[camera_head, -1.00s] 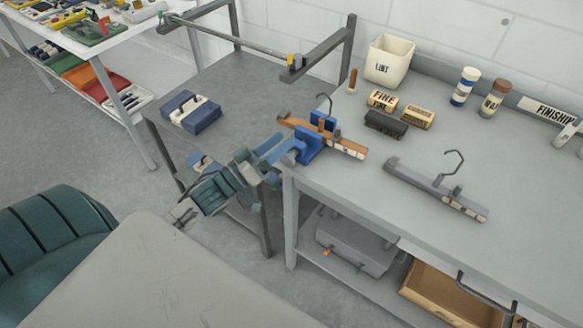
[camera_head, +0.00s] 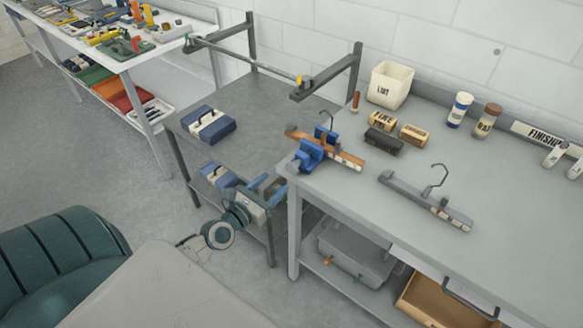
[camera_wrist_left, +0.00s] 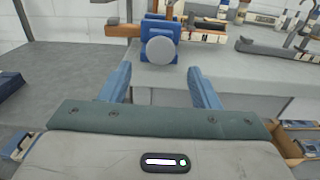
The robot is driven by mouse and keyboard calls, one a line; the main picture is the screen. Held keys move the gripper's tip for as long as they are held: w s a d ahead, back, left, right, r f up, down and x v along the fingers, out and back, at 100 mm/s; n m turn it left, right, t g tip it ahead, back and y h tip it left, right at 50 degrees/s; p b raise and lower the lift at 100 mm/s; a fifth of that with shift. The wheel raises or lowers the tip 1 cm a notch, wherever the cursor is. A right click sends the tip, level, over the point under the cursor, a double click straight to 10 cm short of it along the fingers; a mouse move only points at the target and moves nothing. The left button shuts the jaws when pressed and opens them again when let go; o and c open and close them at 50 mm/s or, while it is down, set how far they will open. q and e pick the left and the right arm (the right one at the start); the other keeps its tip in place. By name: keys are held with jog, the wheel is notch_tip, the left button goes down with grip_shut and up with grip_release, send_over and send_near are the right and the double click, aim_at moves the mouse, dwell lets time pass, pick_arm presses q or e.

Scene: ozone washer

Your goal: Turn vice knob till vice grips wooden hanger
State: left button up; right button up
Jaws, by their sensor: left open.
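The blue vice (camera_head: 310,156) stands at the near left corner of the grey workbench. The wooden hanger (camera_head: 349,160) lies across it between the jaws, its metal hook pointing up. Whether the jaws press on the wood, I cannot tell. In the left wrist view the round grey vice knob (camera_wrist_left: 161,50) faces me, with the blue vice (camera_wrist_left: 160,21) and brown hanger (camera_wrist_left: 123,31) behind it. My left gripper (camera_head: 268,187) is open and empty, below and in front of the vice. In the left wrist view its blue fingers (camera_wrist_left: 160,84) are apart, short of the knob. My right gripper is out of view.
A second, grey hanger (camera_head: 428,203) lies on the workbench (camera_head: 360,230). Blocks, a lint bin (camera_head: 390,84) and shakers stand at the back. A lower grey table (camera_head: 255,115) with a blue case (camera_head: 209,124) and clamp rail adjoins on the left.

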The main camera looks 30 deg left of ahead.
aim_at(290, 169)
pick_arm(q)
jog(key=w, duration=0.9)
jog(key=shift+d, duration=0.4)
jog(key=c, duration=0.9)
